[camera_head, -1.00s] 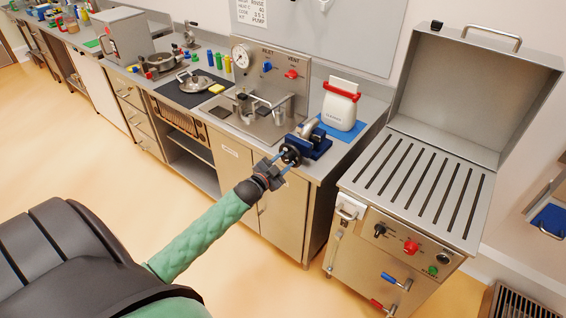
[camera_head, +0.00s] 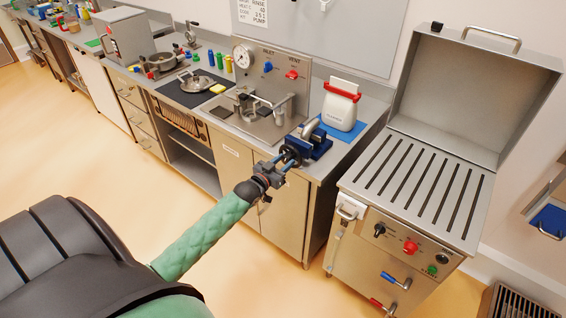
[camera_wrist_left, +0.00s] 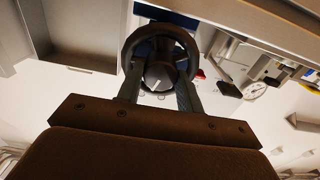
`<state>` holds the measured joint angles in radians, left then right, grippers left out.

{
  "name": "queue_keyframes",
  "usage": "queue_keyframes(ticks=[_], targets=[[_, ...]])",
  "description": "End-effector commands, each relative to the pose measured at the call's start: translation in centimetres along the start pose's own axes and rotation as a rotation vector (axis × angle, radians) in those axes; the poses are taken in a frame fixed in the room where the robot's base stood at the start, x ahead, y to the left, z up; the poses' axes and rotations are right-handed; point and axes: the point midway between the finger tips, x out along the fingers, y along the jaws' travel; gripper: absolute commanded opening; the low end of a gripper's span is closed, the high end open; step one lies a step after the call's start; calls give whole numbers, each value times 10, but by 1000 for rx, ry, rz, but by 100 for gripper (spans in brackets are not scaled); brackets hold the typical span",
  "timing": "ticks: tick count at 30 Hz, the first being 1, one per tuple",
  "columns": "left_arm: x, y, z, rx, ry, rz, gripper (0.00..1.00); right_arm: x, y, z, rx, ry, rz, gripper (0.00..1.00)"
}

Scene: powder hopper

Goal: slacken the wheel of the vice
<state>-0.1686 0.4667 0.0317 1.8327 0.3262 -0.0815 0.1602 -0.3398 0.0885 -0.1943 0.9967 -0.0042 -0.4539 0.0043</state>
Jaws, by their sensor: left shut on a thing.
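A blue vice (camera_head: 314,143) stands at the front edge of the steel counter, with a grey curved pipe (camera_head: 310,126) at its jaws. Its dark round wheel (camera_wrist_left: 160,42) faces me and fills the top middle of the left wrist view. My left gripper (camera_head: 284,162) reaches the wheel from the front, and its two fingers (camera_wrist_left: 160,92) lie on either side of the hub. It is shut on the wheel. In the head view the gripper and wrist hide part of the wheel. My right gripper is in neither view.
A white jug with a red collar (camera_head: 341,105) stands on a blue mat behind the vice. A gauge panel (camera_head: 272,80) is to the left. A steel unit with a slotted top and open lid (camera_head: 420,180) stands to the right.

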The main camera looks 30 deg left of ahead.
Motion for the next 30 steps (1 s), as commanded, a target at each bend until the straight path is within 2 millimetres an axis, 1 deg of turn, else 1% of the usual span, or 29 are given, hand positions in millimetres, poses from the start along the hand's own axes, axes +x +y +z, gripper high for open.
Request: queue_keyframes(ticks=[9, 21, 22, 23, 24, 25, 30], targets=[[1, -1, -2, -79, 4, 0, 14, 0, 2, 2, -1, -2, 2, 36], [1, -1, -3, -84, 4, 0, 14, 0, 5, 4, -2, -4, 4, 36], [1, -1, -3, -84, 4, 0, 40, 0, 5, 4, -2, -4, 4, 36], [1, -1, -3, -84, 4, 0, 46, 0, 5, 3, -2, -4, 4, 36], [1, -1, -3, -84, 4, 0, 54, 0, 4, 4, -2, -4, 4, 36], [1, -1, -2, -84, 4, 0, 58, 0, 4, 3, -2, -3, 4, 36], [1, -1, -2, -83, 2, -1, 58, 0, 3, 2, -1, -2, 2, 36]])
